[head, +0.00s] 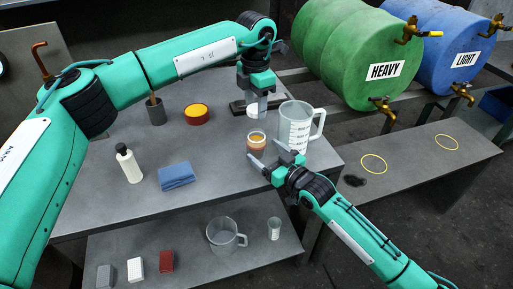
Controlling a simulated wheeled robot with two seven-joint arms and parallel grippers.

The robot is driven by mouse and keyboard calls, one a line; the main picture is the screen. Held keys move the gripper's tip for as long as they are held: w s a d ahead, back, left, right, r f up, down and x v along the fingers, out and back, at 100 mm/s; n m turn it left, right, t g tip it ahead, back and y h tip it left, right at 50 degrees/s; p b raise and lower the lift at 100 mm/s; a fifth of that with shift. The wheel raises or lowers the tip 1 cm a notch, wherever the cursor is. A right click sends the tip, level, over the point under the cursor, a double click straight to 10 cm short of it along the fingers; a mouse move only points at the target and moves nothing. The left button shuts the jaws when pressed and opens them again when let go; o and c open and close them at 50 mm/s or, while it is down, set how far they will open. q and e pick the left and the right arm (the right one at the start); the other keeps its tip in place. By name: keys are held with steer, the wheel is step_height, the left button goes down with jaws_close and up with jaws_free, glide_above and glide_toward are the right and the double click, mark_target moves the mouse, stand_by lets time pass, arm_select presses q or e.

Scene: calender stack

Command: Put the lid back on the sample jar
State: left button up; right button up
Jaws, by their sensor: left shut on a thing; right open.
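The sample jar (256,145), a small clear jar with amber contents and a pale rim, stands upright near the table's right side. Its top looks open. My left gripper (257,103) points down above and behind the jar, shut on a small white piece that looks like the lid (252,110). The lid is apart from the jar and partly hidden by the fingers. My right gripper (264,152) is open at the jar's near side, one fingertip to the left of the jar's front and one to its right. I cannot tell whether the fingers touch the jar.
A red tin with yellow top (197,114), dark cup (155,111), white bottle (129,165) and blue cloth (176,176) are on the left.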

steer(key=shift+x, duration=1.3)
steer(key=c, duration=1.5)
arm_select(q)
steer(key=shift+f, duration=2.45)
steer(key=shift+f, duration=0.1)
steer(key=shift+f, duration=0.8)
steer(key=shift+f, duration=0.55)
